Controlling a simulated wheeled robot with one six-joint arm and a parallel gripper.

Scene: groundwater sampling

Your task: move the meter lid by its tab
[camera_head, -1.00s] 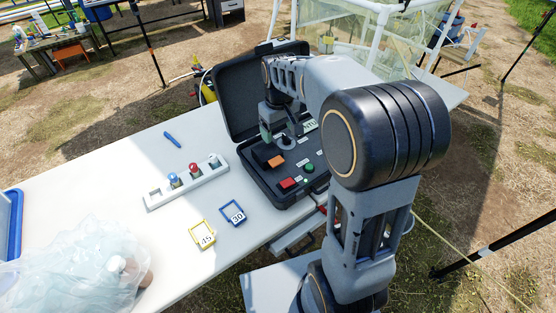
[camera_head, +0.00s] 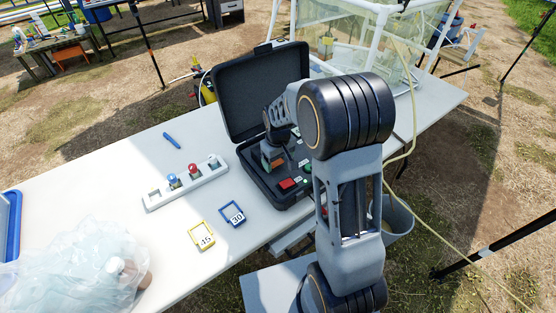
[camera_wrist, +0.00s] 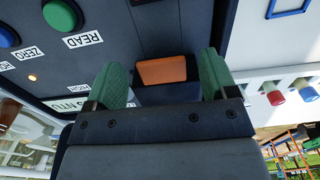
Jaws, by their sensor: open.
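The orange tab (camera_wrist: 163,71) of the meter lid sits on a dark block (camera_wrist: 168,96) in the wrist view, between my green finger pads. My gripper (camera_wrist: 163,82) is open, with one pad on each side of the tab and a visible gap to it on both sides. In the head view my gripper (camera_head: 272,155) is over the meter panel inside the open black case (camera_head: 262,90), and it partly hides the orange tab (camera_head: 278,163). Whether the pads are low enough to straddle the tab cannot be told.
The panel has a green button (camera_wrist: 62,15) and a blue button (camera_wrist: 8,35) labelled READ and ZERO. A white rack (camera_head: 188,186) with coloured caps stands left of the case. Yellow (camera_head: 202,235) and blue (camera_head: 232,213) frames and a plastic bag (camera_head: 80,270) lie on the white table.

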